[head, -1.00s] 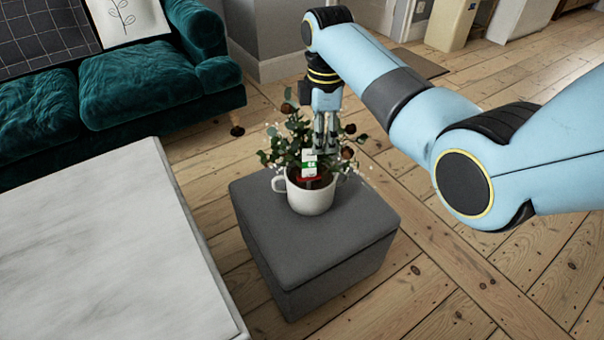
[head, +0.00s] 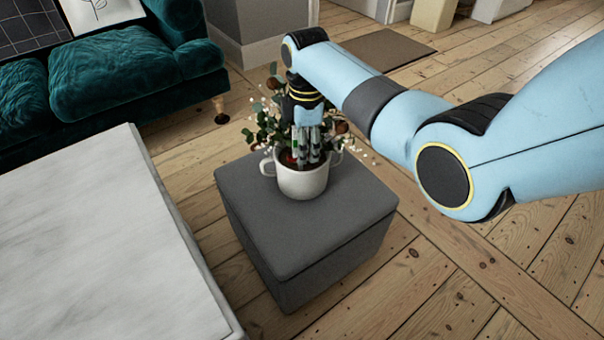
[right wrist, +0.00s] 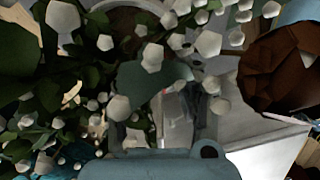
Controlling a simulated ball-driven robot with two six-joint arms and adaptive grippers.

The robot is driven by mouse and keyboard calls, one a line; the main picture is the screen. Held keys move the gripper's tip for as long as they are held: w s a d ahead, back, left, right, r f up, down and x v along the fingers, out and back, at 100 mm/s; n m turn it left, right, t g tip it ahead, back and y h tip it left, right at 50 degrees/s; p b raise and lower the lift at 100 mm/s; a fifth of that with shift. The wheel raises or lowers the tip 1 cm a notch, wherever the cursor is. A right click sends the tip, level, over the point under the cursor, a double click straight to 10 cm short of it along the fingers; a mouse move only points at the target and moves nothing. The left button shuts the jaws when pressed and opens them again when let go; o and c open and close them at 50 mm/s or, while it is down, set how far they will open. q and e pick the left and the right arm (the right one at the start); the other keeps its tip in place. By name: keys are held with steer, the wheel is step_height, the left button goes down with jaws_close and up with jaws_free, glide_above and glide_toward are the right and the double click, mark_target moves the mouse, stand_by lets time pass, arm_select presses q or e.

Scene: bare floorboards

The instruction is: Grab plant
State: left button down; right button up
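The plant (head: 262,132) has green leaves, small white buds and brown blooms. It stands upright in a white two-handled pot (head: 302,184) on the grey ottoman (head: 310,235). My right gripper (head: 307,160) points down into the foliage, its fingertips just above or inside the pot's rim. Whether the fingers are open or shut on a stem cannot be told. In the right wrist view, leaves and white buds (right wrist: 150,57) crowd around the gripper (right wrist: 175,115), and a brown bloom (right wrist: 285,70) is close at right. My left gripper is not in view.
A white marble-topped table (head: 90,240) stands at the left, with a gap to the ottoman. A green sofa (head: 115,75) is behind at upper left. A brown mat (head: 385,48) lies at the back. Bare floorboards at the right and front are clear.

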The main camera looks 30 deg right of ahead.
steer(key=shift+f, duration=0.1)
jaws_close()
stand_by(0.4)
steer(key=shift+w, duration=0.1)
